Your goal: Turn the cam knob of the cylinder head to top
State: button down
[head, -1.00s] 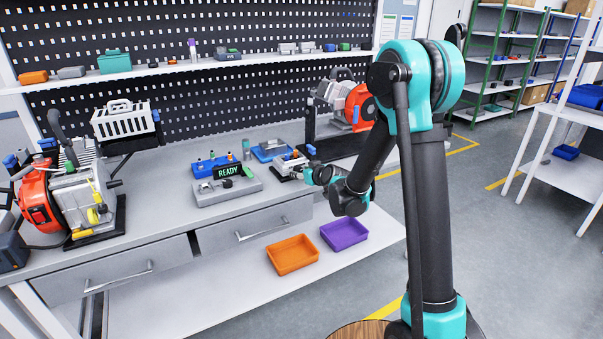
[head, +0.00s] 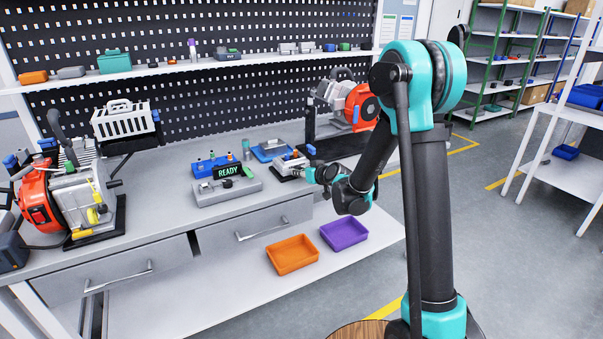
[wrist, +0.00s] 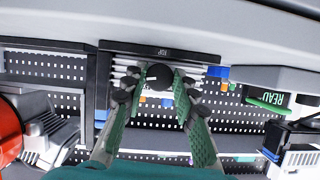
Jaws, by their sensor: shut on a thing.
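The cylinder head (head: 290,165) is a small light-grey block on the bench, left of my gripper, and it also shows in the wrist view as a ribbed metal part (wrist: 123,77) under a dark strip with small lettering. The cam knob (wrist: 159,76) is a round black knob in the middle of the wrist view, at the cylinder head. My gripper (wrist: 158,90) has its green-padded fingers closed on both sides of the knob, touching it. In the head view the fingertips (head: 308,172) are small and the knob cannot be made out. The knob's pointing direction cannot be told.
A grey device with a READY display (head: 228,171) stands left of the cylinder head. A blue tray (head: 270,150) lies behind it. An orange bin (head: 292,255) and a purple bin (head: 344,234) sit on the lower shelf. Red-and-grey engines stand at the left (head: 38,205) and back right (head: 360,107).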

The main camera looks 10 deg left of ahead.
jog(key=c, duration=1.2)
grip_release()
jog(key=shift+d, duration=0.1)
jog(key=v, duration=1.2)
